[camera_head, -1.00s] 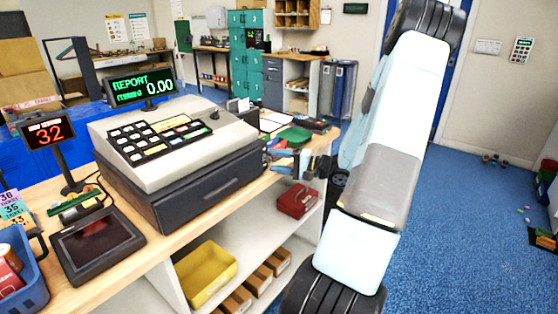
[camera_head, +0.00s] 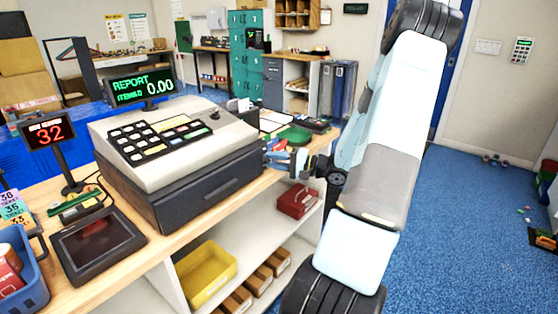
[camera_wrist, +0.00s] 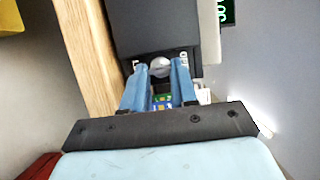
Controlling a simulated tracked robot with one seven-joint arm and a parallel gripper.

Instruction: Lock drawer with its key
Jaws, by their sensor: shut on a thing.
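The dark drawer (camera_head: 212,192) sits closed under the cream cash register (camera_head: 172,140) on the wooden counter. My gripper (camera_head: 270,158) is at the drawer's right end, fingers pointing left. In the wrist view, the blue fingers (camera_wrist: 160,70) reach to the dark drawer face (camera_wrist: 155,28), either side of a round silver piece (camera_wrist: 160,67). White marks show on the face beside it. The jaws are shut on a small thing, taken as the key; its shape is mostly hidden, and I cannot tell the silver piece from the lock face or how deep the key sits.
The counter edge (camera_wrist: 92,50) runs close beside my fingers. A green tray (camera_head: 294,135) and papers lie behind my gripper. A red box (camera_head: 296,201) and a yellow bin (camera_head: 206,272) stand on the shelf below.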

